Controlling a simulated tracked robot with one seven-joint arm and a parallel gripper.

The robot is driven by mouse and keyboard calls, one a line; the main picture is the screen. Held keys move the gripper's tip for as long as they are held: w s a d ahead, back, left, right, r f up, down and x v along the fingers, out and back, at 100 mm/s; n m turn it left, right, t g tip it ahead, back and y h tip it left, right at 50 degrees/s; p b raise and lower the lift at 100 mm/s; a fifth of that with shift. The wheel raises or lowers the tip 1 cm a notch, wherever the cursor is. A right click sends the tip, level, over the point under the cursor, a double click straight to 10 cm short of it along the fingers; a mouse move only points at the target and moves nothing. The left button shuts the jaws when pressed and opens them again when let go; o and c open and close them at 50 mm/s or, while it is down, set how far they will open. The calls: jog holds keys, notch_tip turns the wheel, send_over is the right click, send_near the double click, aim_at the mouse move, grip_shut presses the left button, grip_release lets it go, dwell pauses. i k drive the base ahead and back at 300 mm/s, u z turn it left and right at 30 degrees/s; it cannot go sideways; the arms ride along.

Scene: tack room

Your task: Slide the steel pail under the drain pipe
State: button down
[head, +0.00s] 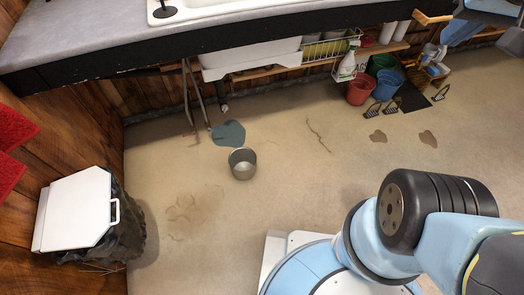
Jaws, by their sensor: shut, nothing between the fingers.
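The steel pail (243,164) stands upright on the floor in the head view, open at the top and looking empty. It is at the near edge of a dark blue-grey puddle (228,132). A short dark drain pipe (223,98) comes down below the sink basin, behind the puddle. The pail stands in front of the pipe and slightly right of it, not beneath its end. My gripper is not clearly seen in this view; only parts of my arm and base show on the right.
Thin supply pipes (197,95) hang left of the drain. A white-lidded bin (80,212) stands at left. A red bucket (361,89), a blue bucket (387,84) and a spray bottle (347,66) are at the back right. Floor around the pail is mostly clear.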

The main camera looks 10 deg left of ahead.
aim_at(242, 160)
jog(key=u, duration=0.4)
jog(key=i, duration=0.15)
jog(key=z, duration=1.75)
jog(key=k, duration=1.75)
jog(key=u, duration=1.2)
jog(key=i, duration=1)
jog(key=z, duration=0.1)
